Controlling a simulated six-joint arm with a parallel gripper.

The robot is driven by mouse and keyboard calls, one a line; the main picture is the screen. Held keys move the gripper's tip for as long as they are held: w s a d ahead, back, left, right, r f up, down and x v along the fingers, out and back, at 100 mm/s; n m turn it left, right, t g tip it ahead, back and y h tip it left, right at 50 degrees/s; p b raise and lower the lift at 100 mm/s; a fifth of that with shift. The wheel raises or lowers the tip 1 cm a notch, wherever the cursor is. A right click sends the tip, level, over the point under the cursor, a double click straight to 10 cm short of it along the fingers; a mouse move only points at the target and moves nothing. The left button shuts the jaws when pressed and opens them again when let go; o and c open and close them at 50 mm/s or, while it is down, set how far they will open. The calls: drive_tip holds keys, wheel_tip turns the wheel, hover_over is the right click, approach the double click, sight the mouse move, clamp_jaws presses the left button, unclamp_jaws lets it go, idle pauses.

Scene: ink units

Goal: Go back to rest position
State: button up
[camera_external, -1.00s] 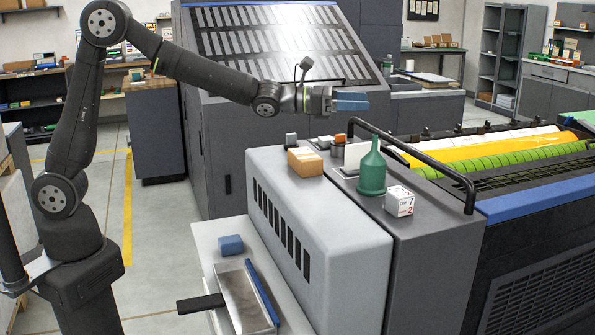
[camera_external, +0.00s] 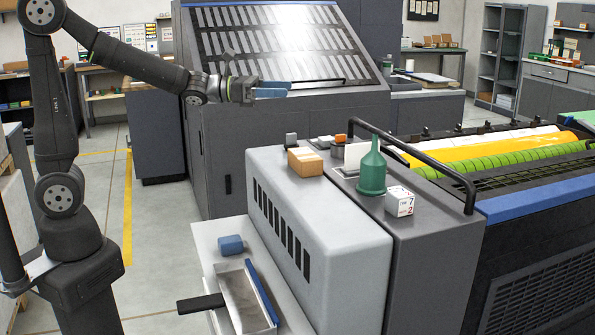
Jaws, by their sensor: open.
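My gripper (camera_external: 272,89) is at the upper middle of the external view, with blue fingers pointing right. It is open, and I see nothing held between the fingers. It hangs in the air in front of the dark sloped console (camera_external: 240,50), well above and behind the light grey machine housing (camera_external: 325,215). My arm rises from its base at the left and reaches across to the right.
On the machine top stand a green funnel (camera_external: 372,170), a white box (camera_external: 400,201), an orange-brown block (camera_external: 305,161) and small containers. A black rail (camera_external: 425,160) arches beside them. A metal tray (camera_external: 240,300) and blue block (camera_external: 230,245) lie on the lower shelf. Floor between is clear.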

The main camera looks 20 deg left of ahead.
drive_tip(key=s+a+f, duration=0.3)
drive_tip(key=s+a, duration=0.1)
drive_tip(key=a, duration=0.2)
drive_tip(key=s+a+f, duration=0.4)
drive_tip(key=s+a, duration=0.1)
drive_tip(key=a, duration=0.2)
drive_tip(key=shift+a+g, duration=0.2)
drive_tip(key=shift+g, duration=0.1)
